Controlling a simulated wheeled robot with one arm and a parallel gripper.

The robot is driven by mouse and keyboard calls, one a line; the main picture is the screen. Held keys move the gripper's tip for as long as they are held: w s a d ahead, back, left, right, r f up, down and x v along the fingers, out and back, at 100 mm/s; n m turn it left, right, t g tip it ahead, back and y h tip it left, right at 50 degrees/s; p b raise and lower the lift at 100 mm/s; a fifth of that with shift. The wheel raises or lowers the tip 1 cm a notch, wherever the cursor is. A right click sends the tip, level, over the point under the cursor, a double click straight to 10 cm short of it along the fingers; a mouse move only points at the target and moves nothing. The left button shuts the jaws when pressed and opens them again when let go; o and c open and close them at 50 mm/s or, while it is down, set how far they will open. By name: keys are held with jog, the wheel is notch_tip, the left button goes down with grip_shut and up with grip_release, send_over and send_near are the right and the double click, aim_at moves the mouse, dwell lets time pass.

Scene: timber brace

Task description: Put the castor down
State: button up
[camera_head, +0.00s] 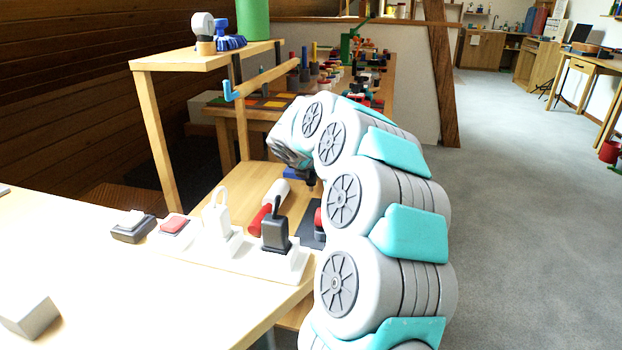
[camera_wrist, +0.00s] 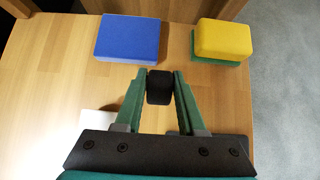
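My gripper (camera_wrist: 162,80) is shut on a small black rounded thing in the wrist view, likely the castor (camera_wrist: 160,90). It sits between the two green fingertips, above a wooden surface (camera_wrist: 50,75). Whether it touches the wood is unclear. In the head view my gripper (camera_head: 309,178) is small and partly hidden by my arm, low over the wooden surface behind the near table. The held thing cannot be made out clearly there.
A blue block (camera_wrist: 128,38) and a yellow block (camera_wrist: 224,39) on a green one lie beyond my fingers. A white piece (camera_wrist: 98,122) lies left. In the head view, a power strip (camera_head: 255,255) with plugs lies on the near table (camera_head: 120,290). Wood between the blocks is free.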

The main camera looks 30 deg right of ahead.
grip_shut()
jog(key=shift+r, duration=0.15)
